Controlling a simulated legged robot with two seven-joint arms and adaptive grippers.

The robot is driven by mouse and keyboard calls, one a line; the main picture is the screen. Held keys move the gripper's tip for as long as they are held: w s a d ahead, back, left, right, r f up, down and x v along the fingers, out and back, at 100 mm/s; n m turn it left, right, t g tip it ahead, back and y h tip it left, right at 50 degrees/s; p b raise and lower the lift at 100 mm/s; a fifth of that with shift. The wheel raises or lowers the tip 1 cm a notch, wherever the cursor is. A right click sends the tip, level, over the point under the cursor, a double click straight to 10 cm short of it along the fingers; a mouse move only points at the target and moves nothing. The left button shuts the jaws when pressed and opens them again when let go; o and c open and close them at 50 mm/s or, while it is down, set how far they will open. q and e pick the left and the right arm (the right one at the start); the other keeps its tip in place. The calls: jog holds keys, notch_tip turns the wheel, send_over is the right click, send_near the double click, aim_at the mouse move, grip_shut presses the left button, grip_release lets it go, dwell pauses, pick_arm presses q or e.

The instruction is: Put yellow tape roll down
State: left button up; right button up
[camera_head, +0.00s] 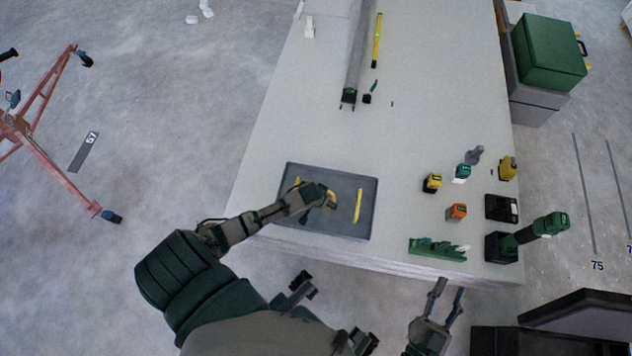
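A dark grey tray (342,227) lies on the near left part of the pale table. My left gripper (327,197) is over the tray, and its hand covers part of it. A curved yellow piece, which looks like the yellow tape roll (332,201), shows right at the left fingertips. Whether the fingers grip it, and whether it touches the tray, I cannot tell. A straight yellow strip (359,206) lies in the tray's right part. My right gripper (446,294) is open and empty at the table's near edge, its two fingers apart.
On the table's right stand yellow (432,183), orange (456,212) and green tools, a black box (501,208) and a green rack (436,248). A long grey profile (356,60) and yellow level (377,40) lie far back. The middle is clear.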

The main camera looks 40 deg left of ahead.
pick_arm(q)
jog(key=s+d+r+m+t+h+p, duration=0.1)
jog(key=s+d+r+m+t+h, duration=0.15)
jog(key=d+r, duration=0.6)
jog(key=s+d+r+m+t+h+p, duration=0.15)
jog(key=s+d+r+t, duration=0.25)
jog(key=d+r, duration=0.4)
jog(key=s+r+t, duration=0.3)
jog(key=r+t, duration=0.1)
jog(key=r, duration=1.1)
jog(key=shift+a+b, duration=0.35)
jog(key=shift+a, duration=0.05)
pick_arm(e)
jog(key=f+g, duration=0.1)
jog(key=f, duration=0.1)
jog(key=f+g, duration=0.1)
jog(key=g, duration=0.1)
jog(key=d+f+g+h, duration=0.1)
jog(key=f, duration=0.1)
jog(key=shift+s+f, duration=0.2)
jog(key=shift+f, duration=0.15)
pick_arm(q)
jog(key=shift+a+t+h, duration=0.1)
jog(key=shift+t+h, duration=0.15)
jog(key=shift+h, duration=0.05)
pick_arm(e)
jog(key=shift+a, duration=0.15)
